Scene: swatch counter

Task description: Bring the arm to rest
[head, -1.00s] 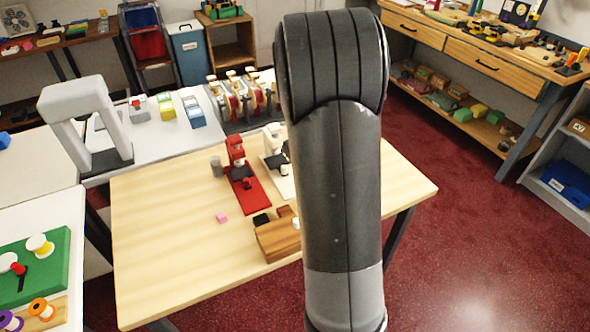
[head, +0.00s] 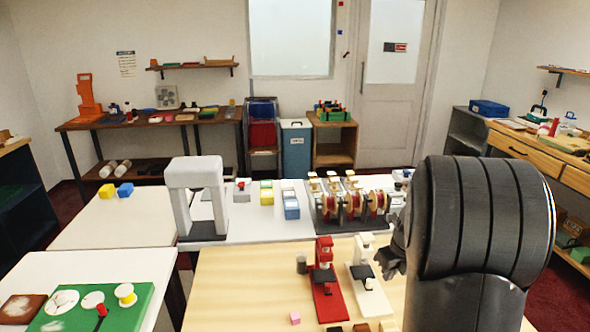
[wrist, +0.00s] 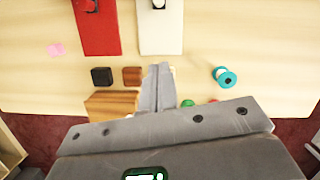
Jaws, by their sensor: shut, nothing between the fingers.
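My gripper (wrist: 158,68) is shut and empty in the wrist view, its two fingers together above the light wooden table. In the head view my dark arm fills the right side, and part of the grey gripper (head: 390,260) shows at its left edge. In the wrist view, the fingers are beside a wooden block (wrist: 110,104) and a small brown block (wrist: 132,76), with no clear contact visible. The red stand (head: 325,282) and the white stand (head: 368,290) stand on the wooden table (head: 240,283) to the gripper's left.
A teal spool (wrist: 226,77) lies right of the fingers. Behind are a rack of spools (head: 348,203) and a grey arch (head: 196,195). Bare wood shows at the table's left.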

